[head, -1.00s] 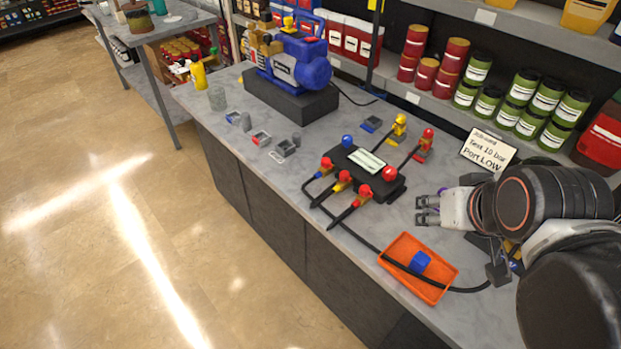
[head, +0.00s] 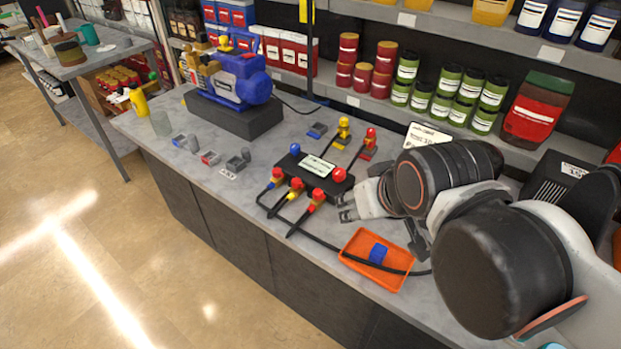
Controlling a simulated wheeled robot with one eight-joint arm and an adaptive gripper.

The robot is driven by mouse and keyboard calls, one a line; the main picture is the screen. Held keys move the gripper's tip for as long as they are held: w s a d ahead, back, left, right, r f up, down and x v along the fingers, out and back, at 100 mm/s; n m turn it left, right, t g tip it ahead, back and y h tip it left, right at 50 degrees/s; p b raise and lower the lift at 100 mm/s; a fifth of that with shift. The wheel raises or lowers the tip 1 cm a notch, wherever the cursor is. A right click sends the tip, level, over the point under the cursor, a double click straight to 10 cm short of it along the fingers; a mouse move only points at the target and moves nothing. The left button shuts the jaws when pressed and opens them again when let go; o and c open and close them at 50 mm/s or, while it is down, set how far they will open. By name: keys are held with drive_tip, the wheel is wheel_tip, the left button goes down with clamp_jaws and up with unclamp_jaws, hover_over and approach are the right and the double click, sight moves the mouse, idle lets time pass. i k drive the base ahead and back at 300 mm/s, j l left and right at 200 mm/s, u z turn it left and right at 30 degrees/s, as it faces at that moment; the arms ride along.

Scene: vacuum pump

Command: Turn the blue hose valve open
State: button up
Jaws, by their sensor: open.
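The black manifold block (head: 306,177) lies on the grey counter, with a blue knob (head: 295,149) at its left and a red knob (head: 339,174) at its right. Three hose fittings stand along its front: a left one with a red top (head: 278,173), a middle one with a red and yellow top (head: 296,184), and a right red one (head: 318,195). Traces of blue show on the fittings, but I cannot tell which is the blue hose valve or how its handle is turned. My gripper (head: 345,209) is open and empty, just right of the manifold, apart from the fittings.
An orange tray (head: 358,246) with a blue piece (head: 378,253) lies in front of my gripper; a black hose crosses it. Yellow (head: 343,128) and red (head: 370,138) fittings stand behind the manifold. The blue pump (head: 238,80) is at the back left. Shelves with cans line the back.

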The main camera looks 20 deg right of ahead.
sight(277, 172)
drive_tip(key=i+j+u, duration=0.2)
drive_tip(key=i+j, duration=0.5)
